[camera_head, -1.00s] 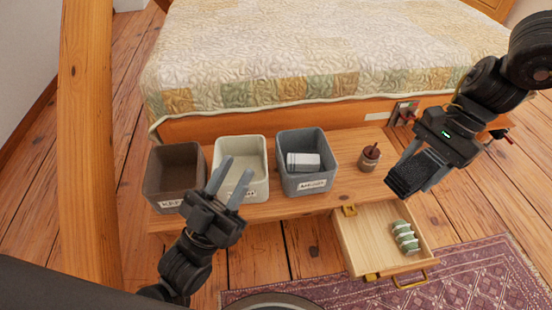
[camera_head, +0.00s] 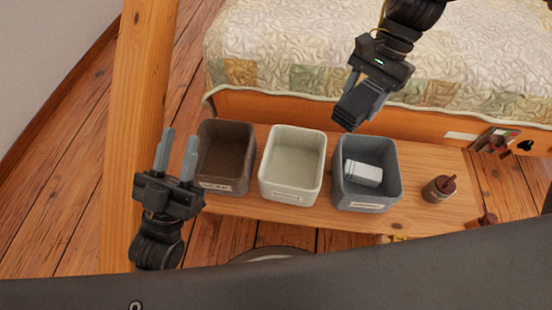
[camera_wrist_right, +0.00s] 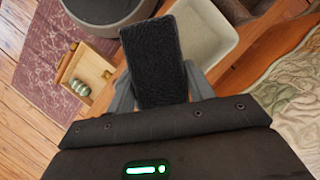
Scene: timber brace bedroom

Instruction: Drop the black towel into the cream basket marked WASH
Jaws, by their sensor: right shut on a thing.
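The black towel (camera_head: 350,108) is a dark folded block, gripped in my right gripper (camera_head: 362,92), which is shut on it. They are held in the air and appear just above the grey basket's back edge in the head view. The cream basket (camera_head: 292,196) stands on the bench, left of the towel in the head view, and looks empty; its label is too small to read. In the right wrist view the towel (camera_wrist_right: 154,60) covers part of the cream basket (camera_wrist_right: 212,42). My left gripper (camera_head: 178,158) is open and empty, left of the baskets.
A brown basket (camera_head: 225,160) stands left of the cream one. A grey basket (camera_head: 368,198) with a white folded item (camera_head: 362,173) stands right. A brown jar (camera_head: 438,190) is on the bench (camera_head: 450,215). A wooden post (camera_head: 140,110) rises at left. An open drawer (camera_wrist_right: 88,68) shows in the wrist view.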

